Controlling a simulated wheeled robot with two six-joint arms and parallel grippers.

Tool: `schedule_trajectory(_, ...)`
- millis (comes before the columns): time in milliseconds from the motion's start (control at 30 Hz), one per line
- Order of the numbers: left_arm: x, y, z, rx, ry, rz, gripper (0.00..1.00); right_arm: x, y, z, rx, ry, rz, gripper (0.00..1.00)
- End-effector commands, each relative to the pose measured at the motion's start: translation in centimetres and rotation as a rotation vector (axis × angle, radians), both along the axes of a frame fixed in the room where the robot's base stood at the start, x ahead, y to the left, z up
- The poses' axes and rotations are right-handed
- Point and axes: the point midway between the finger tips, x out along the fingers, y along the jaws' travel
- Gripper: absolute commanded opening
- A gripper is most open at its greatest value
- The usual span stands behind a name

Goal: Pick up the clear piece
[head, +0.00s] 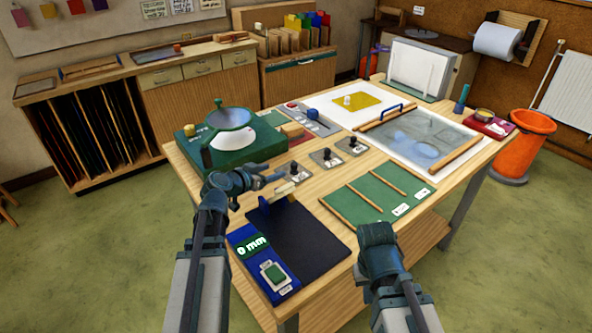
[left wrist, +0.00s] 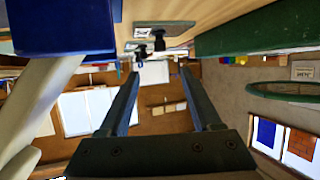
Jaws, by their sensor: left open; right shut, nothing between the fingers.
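I cannot single out the clear piece with certainty. A pale, see-through sheet (head: 440,128) lies between two wooden strips at the right back of the table, with bluish rounded patches showing in it. My left gripper (head: 268,178) is above the table, in front of the green magnifier stand. In the left wrist view its two fingers (left wrist: 163,100) are apart with nothing between them. My right gripper (head: 376,232) is shut and empty, at the front edge near the green board; its fingertips are hard to make out.
A blue device (head: 262,262) with a dark pad (head: 300,240) is at the front. The green magnifier stand (head: 240,152) is at the left. Small black-knobbed plates (head: 326,157) sit mid-table. A green board (head: 372,200) with wooden strips is right of them. A yellow piece (head: 372,101) lies on a white board behind.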

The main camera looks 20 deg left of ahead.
Motion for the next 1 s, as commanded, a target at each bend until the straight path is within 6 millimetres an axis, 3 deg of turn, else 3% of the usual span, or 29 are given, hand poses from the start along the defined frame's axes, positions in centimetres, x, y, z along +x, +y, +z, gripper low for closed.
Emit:
schedule_trajectory(167, 1.5, -0.4, -0.8, 0.001, 0.000, -0.001, 0.65, 0.0, 0.0, -0.8, 0.000, 0.000, 0.000, 0.00)
schedule_trajectory(500, 6.8, -2.2, -3.2, 0.000, 0.000, -0.002, 0.65, 0.0, 0.0, -3.2, 0.000, 0.000, 0.000, 0.00)
schedule_trajectory(833, 7.8, -2.7, -3.6, 0.000, 0.000, 0.000, 0.65, 0.0, 0.0, -3.6, 0.000, 0.000, 0.000, 0.00)
schedule_trajectory(1000, 9.6, -3.1, -4.6, 0.000, 0.000, -0.001, 0.65, 0.0, 0.0, -4.6, 0.000, 0.000, 0.000, 0.00)
